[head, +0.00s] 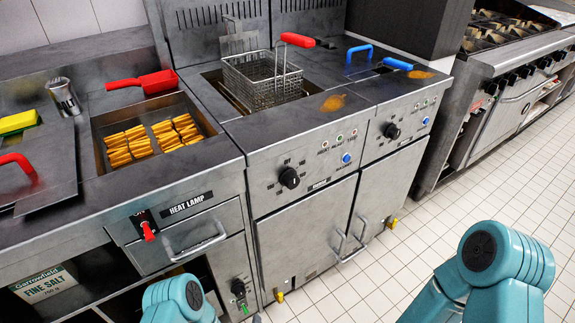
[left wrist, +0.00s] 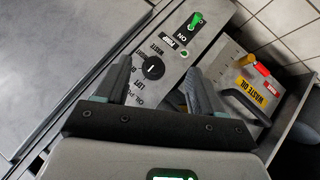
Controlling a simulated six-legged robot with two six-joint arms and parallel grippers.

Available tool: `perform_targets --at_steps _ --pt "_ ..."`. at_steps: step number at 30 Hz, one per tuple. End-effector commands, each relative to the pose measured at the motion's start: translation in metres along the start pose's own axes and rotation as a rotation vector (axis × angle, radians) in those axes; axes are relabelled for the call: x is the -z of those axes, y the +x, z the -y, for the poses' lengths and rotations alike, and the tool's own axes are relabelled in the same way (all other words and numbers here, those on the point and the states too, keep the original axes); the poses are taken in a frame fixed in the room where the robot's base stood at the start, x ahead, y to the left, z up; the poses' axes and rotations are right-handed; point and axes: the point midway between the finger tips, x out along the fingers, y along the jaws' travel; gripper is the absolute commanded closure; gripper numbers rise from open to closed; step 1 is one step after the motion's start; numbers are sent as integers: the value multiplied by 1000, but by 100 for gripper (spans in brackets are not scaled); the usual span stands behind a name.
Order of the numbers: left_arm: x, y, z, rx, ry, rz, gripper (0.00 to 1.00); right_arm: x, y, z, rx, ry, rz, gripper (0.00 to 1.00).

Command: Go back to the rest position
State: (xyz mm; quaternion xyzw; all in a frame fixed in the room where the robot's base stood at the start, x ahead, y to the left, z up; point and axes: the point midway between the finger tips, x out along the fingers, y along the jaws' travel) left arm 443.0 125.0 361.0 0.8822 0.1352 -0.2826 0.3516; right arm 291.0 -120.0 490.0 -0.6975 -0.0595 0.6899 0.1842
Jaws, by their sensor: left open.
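My left gripper (left wrist: 160,78) shows in the left wrist view. Its two dark fingers stand apart with nothing held between them. A black knob (left wrist: 152,68) on a metal control panel shows between the fingers, beyond them. I cannot tell how far off it is. A green switch (left wrist: 195,20) sits by an ON label on the same panel. In the head view, teal parts of my own arms show at the bottom, but neither gripper does. My right gripper is in no view.
A fryer with a wire basket (head: 262,80) stands at the middle back. A heat-lamp drawer handle (head: 195,240) and cabinet door handles (head: 352,240) stick out in front. A waste-oil container (left wrist: 245,85) shows in the wrist view. Tiled floor (head: 400,250) is clear at right.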

Motion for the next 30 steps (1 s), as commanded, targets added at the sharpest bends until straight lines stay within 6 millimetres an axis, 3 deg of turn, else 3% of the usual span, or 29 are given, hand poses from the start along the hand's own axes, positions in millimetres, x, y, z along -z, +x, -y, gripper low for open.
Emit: perform_targets --at_steps 1,5,16,18,30 --pt "9 -9 -6 26 47 110 32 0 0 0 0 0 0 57" --pt "11 -50 -12 73 168 394 32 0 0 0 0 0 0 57" --pt "15 -206 -9 88 413 970 32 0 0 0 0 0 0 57" --pt "32 -221 -26 89 408 962 32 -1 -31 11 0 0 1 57" --pt "98 -286 -87 91 404 959 32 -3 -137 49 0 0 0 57"
